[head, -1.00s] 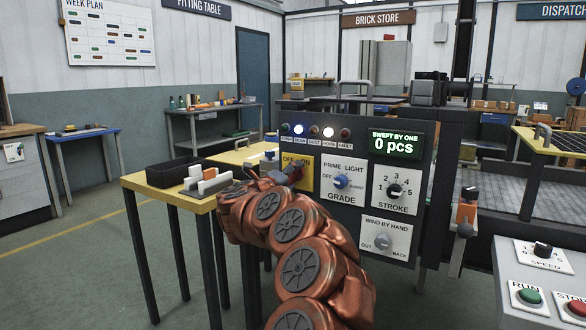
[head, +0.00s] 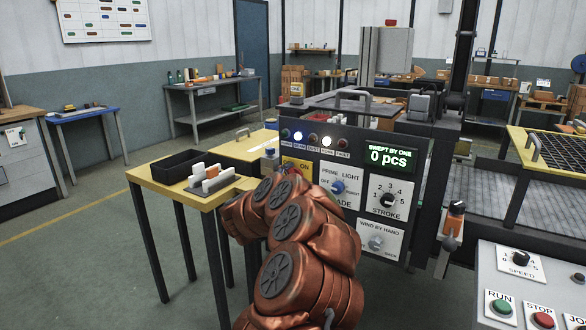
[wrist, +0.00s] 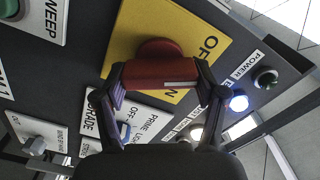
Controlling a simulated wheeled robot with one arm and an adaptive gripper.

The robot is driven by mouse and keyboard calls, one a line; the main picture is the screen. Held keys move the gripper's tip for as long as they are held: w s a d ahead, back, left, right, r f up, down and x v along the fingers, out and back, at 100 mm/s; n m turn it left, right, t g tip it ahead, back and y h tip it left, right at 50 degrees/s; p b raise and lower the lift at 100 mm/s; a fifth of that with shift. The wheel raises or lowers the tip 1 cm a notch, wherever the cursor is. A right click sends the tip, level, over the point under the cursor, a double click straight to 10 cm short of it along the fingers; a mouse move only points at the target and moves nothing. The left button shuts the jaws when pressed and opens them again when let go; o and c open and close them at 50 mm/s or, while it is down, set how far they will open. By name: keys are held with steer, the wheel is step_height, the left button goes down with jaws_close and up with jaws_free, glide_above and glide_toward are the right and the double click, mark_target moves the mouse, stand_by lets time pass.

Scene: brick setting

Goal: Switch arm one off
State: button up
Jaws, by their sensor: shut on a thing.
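The red switch handle (wrist: 160,73) stands on a yellow plate (wrist: 150,28) with OFF and ON lettering in the wrist view. The handle lies crosswise in that picture, with a white stripe close to the ON lettering. My gripper (wrist: 161,80) is shut on the handle, one finger at each end. In the head view, part of the yellow plate (head: 297,164) with ON shows on the control panel. My copper arm hides the handle and my gripper there.
The panel also carries the PRIME LIGHT knob (head: 338,187), STROKE knob (head: 387,200) and WIND BY HAND knob (head: 376,242). A blue-white lamp (head: 298,136) and the HOME lamp (head: 326,141) are lit. The display (head: 387,157) reads 0 pcs. A yellow table (head: 160,179) stands at left.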

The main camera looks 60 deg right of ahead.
steer(key=shift+r+n+p, duration=0.15)
steer(key=shift+n+p, duration=1.35)
steer(key=shift+p, duration=0.15)
steer(key=o, duration=1.1)
steer(key=shift+o, duration=0.2)
steer(key=a, duration=1.2)
steer(key=shift+s, duration=0.2)
